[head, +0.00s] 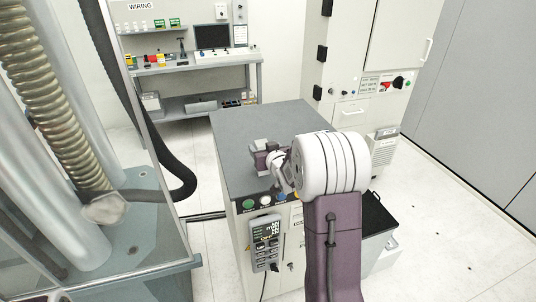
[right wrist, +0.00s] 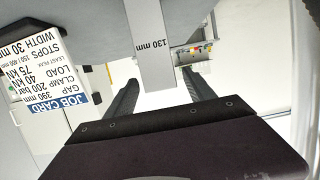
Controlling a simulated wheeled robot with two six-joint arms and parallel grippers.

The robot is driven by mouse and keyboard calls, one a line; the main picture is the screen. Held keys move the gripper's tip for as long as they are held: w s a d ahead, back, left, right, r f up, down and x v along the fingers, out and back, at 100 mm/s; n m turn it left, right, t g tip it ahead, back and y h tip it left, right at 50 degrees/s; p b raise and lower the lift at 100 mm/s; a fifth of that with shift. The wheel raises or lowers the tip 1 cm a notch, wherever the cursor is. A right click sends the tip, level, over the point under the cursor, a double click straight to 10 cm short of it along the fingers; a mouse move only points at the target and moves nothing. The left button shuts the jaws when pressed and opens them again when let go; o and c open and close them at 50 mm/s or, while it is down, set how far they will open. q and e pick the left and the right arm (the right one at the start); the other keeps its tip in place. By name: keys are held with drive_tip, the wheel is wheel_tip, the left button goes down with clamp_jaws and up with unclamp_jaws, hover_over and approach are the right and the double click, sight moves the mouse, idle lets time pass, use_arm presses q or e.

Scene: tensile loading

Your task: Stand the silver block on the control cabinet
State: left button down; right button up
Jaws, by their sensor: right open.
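The control cabinet (head: 240,125) has a grey top and stands in the middle of the head view. My right gripper (head: 262,147) is low over that top, its arm coming in from the lower right. In the right wrist view the silver block (right wrist: 153,65), marked 130 mm, extends from the grey cabinet top (right wrist: 85,12) at the upper edge. That view looks inverted, so the block appears upright. My right gripper's dark fingers (right wrist: 160,95) are open, one on each side of the block, with gaps visible. In the head view the gripper mostly hides the block. My left gripper is not in view.
A job card (right wrist: 45,75) shows at the left of the wrist view. A control pendant (head: 265,243) hangs on the cabinet front. A glazed machine frame (head: 150,200) stands left, and a black-topped bin (head: 378,215) right. The back of the cabinet top is clear.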

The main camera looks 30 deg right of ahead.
drive_tip(key=v, duration=0.7)
drive_tip(key=s+a+f+g+y, duration=0.2)
drive_tip(key=s+a+f+g, duration=0.4)
drive_tip(key=f, duration=0.4)
drive_tip(key=s+a+f+n+g+y, duration=0.1)
drive_tip(key=s+a+f+g, duration=0.2)
drive_tip(key=s, duration=0.4)
drive_tip(key=s+a+f+n+g, duration=0.1)
drive_tip(key=s+a+f+g, duration=0.3)
drive_tip(key=s+a, duration=0.4)
drive_tip(key=shift+s+f+y, duration=0.3)
drive_tip(key=shift+f+y, duration=0.1)
drive_tip(key=shift+f, duration=0.15)
drive_tip(key=shift+a, duration=0.1)
